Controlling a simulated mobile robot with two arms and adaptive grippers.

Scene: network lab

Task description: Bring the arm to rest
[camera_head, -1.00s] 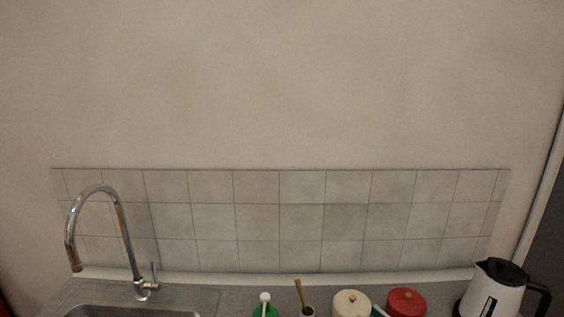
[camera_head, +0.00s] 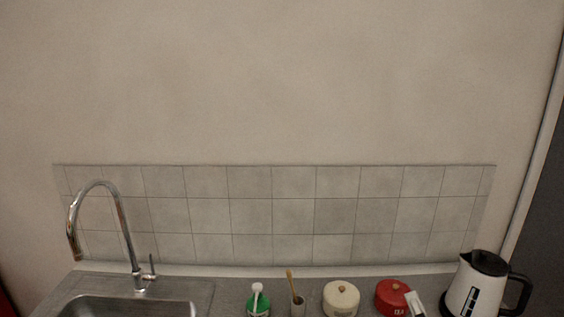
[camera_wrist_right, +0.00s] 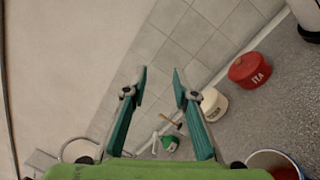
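My right gripper (camera_wrist_right: 160,82) is open in the right wrist view. Its two teal fingers with grey tips stand apart, with nothing between them but the tiled wall behind. In the head view only a small pale piece (camera_head: 415,303) shows at the bottom edge, in front of the red pot; it seems to be a fingertip of my right gripper. The rest of that arm is out of the head view. My left gripper is in neither view.
On the counter (camera_head: 230,292) are a sink (camera_head: 125,306) with tall tap (camera_head: 122,225), green bottle (camera_head: 258,306), small brush holder (camera_head: 298,306), cream pot (camera_head: 341,298), red pot (camera_head: 390,294) and kettle (camera_head: 472,288). A blue-rimmed container (camera_wrist_right: 262,155) is near the gripper.

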